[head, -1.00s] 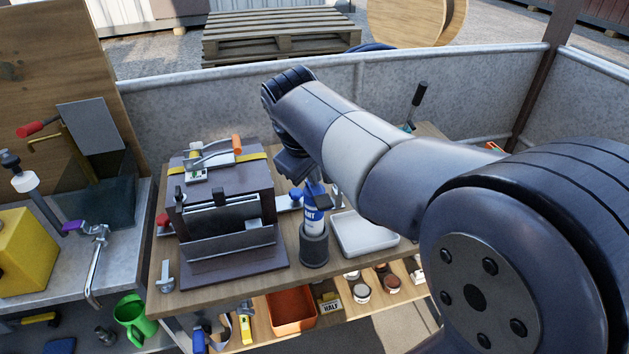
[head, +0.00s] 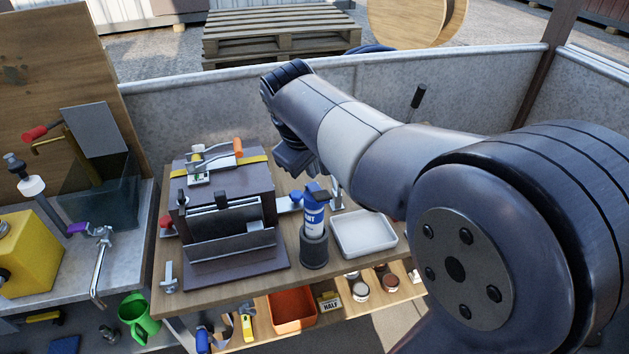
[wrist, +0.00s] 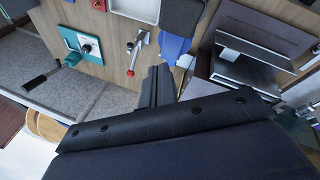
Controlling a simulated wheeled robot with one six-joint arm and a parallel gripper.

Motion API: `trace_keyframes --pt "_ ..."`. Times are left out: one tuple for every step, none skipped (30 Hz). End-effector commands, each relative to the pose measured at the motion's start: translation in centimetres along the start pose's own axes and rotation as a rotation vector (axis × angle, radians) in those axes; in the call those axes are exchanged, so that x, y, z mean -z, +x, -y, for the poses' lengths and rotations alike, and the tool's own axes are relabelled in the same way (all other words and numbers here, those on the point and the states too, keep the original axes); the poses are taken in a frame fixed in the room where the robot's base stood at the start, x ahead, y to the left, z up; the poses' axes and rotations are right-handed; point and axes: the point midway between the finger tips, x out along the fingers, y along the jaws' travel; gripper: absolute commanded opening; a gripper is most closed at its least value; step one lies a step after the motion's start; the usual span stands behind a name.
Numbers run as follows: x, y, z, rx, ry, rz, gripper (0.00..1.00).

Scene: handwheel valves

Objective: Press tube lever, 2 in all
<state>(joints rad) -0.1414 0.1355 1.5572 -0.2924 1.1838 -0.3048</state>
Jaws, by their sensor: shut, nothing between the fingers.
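A white and blue tube (head: 313,218) stands upright in a dark round holder (head: 314,250) on the wooden bench, with a blue lever-like top (head: 316,192). My gripper (head: 296,165) is above and slightly behind the tube's top, apart from it in the picture. In the wrist view, my gripper's fingers (wrist: 158,86) are together and empty. The blue top (wrist: 175,47) shows just beyond them, partly covering the dark holder (wrist: 184,14). A small metal lever with a red ball (wrist: 137,52) stands beside it. I cannot tell which lever the task counts.
A dark box (head: 228,215) with clamps on top stands left of the tube. A white tray (head: 365,236) lies to its right. A teal base with a black-handled lever (wrist: 68,66) shows in the wrist view. A lower shelf holds an orange bin (head: 292,310) and small jars.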

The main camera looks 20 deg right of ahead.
Motion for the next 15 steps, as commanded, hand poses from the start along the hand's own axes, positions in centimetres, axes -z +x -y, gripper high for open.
trace_keyframes --pt "0.0 0.1 0.0 0.0 0.0 0.0 0.0" --pt "0.0 0.1 0.0 0.0 0.0 0.0 0.0" --pt "0.0 0.1 0.0 0.0 0.0 0.0 0.0" --pt "0.0 0.1 0.0 0.0 0.0 0.0 0.0" --pt "0.0 0.0 0.0 0.0 0.0 0.0 0.0" --pt "0.0 0.0 0.0 0.0 0.0 -0.001 0.0" --pt "0.1 -0.1 -0.1 0.0 0.0 -0.001 0.0" --pt "0.1 -0.2 -0.1 0.0 0.0 -0.001 0.0" --pt "0.2 -0.4 -0.3 -0.001 0.0 -0.001 0.0" --pt "0.3 -0.6 -0.4 -0.001 0.0 -0.001 0.0" --pt "0.5 -0.8 -0.5 -0.001 0.0 -0.001 0.0" --pt "0.6 -1.1 -0.7 -0.001 0.0 -0.001 0.0" --pt "0.8 -1.4 -0.9 0.0 0.0 0.0 0.0" --pt "0.9 -1.6 -1.0 0.0 0.0 0.0 0.0" --pt "1.1 -1.9 -1.2 0.0 0.0 0.0 0.0"
